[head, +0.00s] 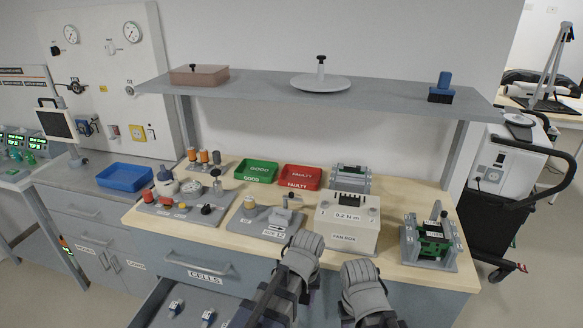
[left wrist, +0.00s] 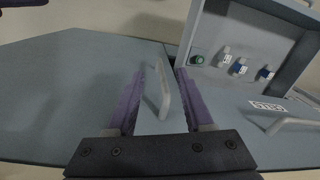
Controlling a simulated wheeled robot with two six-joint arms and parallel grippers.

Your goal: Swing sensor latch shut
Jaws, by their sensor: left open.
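A small grey sensor fixture (head: 268,218) with a whitish block and a lever-like piece stands on the bench in the head view. The latch is too small to tell how far it stands open. My left gripper (left wrist: 161,82) is open, its two purple fingers apart with nothing held. In the left wrist view a grey handle (left wrist: 160,92) shows between the fingers; contact cannot be told. The gripper is low, in front of the bench and away from the fixture. In the head view its fingertips are hidden. My right gripper is not in view, only my arm.
An open drawer (left wrist: 262,50) holding several cells is beside the left gripper. The bench carries a fan box (head: 347,226), a green-board device (head: 434,240), a green tray (head: 256,171) and a red tray (head: 300,177). A shelf (head: 250,88) overhangs the bench.

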